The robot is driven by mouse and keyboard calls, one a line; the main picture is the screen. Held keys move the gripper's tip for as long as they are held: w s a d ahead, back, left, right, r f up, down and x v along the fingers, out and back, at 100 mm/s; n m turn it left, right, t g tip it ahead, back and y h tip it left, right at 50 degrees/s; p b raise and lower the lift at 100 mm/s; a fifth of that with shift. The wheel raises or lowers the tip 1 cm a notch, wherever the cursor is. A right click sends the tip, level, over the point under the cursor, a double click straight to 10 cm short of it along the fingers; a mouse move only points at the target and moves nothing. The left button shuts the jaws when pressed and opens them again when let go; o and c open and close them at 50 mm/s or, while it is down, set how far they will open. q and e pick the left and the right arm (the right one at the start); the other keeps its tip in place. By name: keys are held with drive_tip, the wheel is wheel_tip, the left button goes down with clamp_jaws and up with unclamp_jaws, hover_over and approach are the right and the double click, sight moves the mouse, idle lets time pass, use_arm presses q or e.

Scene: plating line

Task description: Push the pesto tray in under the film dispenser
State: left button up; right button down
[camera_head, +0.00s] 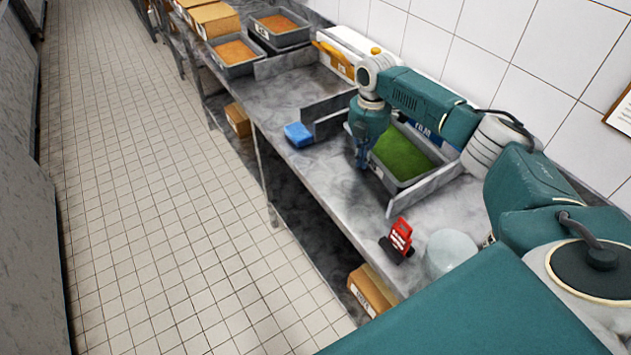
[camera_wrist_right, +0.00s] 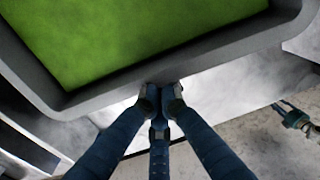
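The pesto tray (camera_head: 393,182) is a dark grey tray of green pesto on the steel counter, between two upright metal guides (camera_head: 432,187). A white housing with blue lettering (camera_head: 421,130), seemingly the film dispenser, stands behind it, partly hidden by my right arm. I cannot tell how far the tray reaches under it. My right gripper (camera_head: 363,163) points down at the tray's aisle-side wall. In the right wrist view, its fingertips (camera_wrist_right: 160,94) are together at the outside of the tray's rim (camera_wrist_right: 225,52), seemingly touching it, with nothing visible between them.
A blue cloth or sponge (camera_head: 298,134) lies near the counter edge, left of the guides. A red sign (camera_head: 401,236) and a pale round container (camera_head: 449,250) stand on the right. Trays of orange food (camera_head: 279,24) are at the far end. The tiled aisle is clear.

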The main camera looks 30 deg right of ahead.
drive_tip(key=shift+a, duration=0.15)
drive_tip(key=shift+a+p, duration=0.2)
drive_tip(key=shift+p, duration=0.1)
drive_tip(key=a, duration=0.1)
drive_tip(key=a+p, duration=0.2)
drive_tip(key=shift+s+a+r, duration=0.15)
drive_tip(key=shift+a+r, duration=0.05)
drive_tip(key=shift+r, duration=0.1)
use_arm(q)
drive_tip(key=b, duration=0.2)
drive_tip(key=shift+s+a+f+b, duration=0.1)
drive_tip(key=shift+s+b, duration=0.25)
drive_tip(key=shift+b, duration=0.05)
use_arm(e)
wheel_tip(320, 180, up, 10)
drive_tip(key=shift+f, duration=0.25)
drive_tip(key=shift+f, duration=0.1)
